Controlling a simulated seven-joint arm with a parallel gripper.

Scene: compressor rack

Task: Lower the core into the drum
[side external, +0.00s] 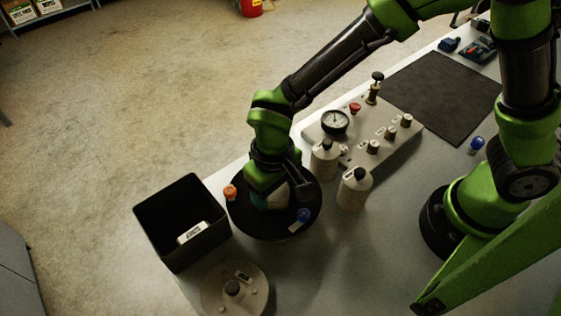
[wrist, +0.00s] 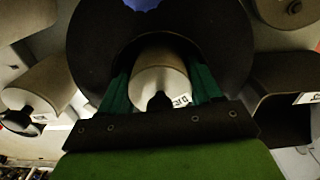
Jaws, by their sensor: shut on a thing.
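The core (wrist: 158,75) is a pale cylinder with a black knob and a small printed label, seen in the wrist view between my green finger pads. My gripper (wrist: 161,85) is shut on it. The drum (wrist: 90,32) is a wide black round body whose dark opening lies around the core in that view. In the side view my gripper (side external: 272,196) is over the middle of the drum (side external: 255,225), and a bit of the pale core shows under it. The core's lower end is hidden, so I cannot tell how deep it sits.
An orange knob (side external: 230,192) and a blue knob (side external: 304,215) are at the drum's rim. A black bin (side external: 215,252) stands left, a round lid (side external: 248,299) in front. Two pale canisters (side external: 354,191) and a gauge panel (side external: 400,155) stand close on the right.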

